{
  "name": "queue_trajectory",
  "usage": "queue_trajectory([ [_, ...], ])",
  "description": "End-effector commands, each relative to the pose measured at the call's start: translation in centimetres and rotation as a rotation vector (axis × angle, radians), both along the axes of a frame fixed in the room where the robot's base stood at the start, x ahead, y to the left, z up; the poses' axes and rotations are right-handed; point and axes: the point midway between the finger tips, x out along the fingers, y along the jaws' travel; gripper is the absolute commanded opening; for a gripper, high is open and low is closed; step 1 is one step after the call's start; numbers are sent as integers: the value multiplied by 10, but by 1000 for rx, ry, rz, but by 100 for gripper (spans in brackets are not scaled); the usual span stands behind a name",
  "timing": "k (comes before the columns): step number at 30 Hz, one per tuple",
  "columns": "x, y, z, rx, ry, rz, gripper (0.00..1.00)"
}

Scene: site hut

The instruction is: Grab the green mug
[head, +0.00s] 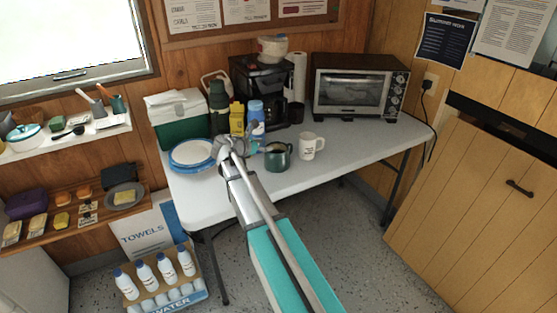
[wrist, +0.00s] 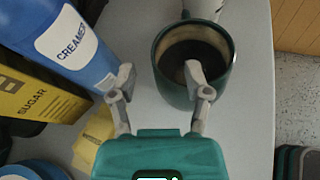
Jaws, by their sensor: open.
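The green mug (head: 278,157) stands upright on the white table, just right of my gripper in the head view. In the wrist view the green mug (wrist: 190,62) is seen from above with dark liquid inside. My gripper (wrist: 160,82) is open with nothing between its fingers. Its right fingertip overlaps the mug's near rim in the wrist view; I cannot tell whether it touches. The left fingertip is left of the mug, near the creamer. In the head view my gripper (head: 241,146) is partly hidden by my own arm.
A blue creamer bottle (wrist: 72,42) and a yellow sugar box (wrist: 38,103) stand close on the left. A white mug (head: 311,146) is right of the green mug. Plates (head: 190,155), a coffee maker (head: 262,88) and a toaster oven (head: 358,86) share the table (head: 345,160). Its front right is clear.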

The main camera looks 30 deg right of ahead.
Motion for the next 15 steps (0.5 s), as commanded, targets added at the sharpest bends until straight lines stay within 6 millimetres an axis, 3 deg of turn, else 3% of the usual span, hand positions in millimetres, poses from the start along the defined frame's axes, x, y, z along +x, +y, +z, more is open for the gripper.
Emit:
queue_trajectory([
  [15,16,-43,-20,0,0,-1,63],
])
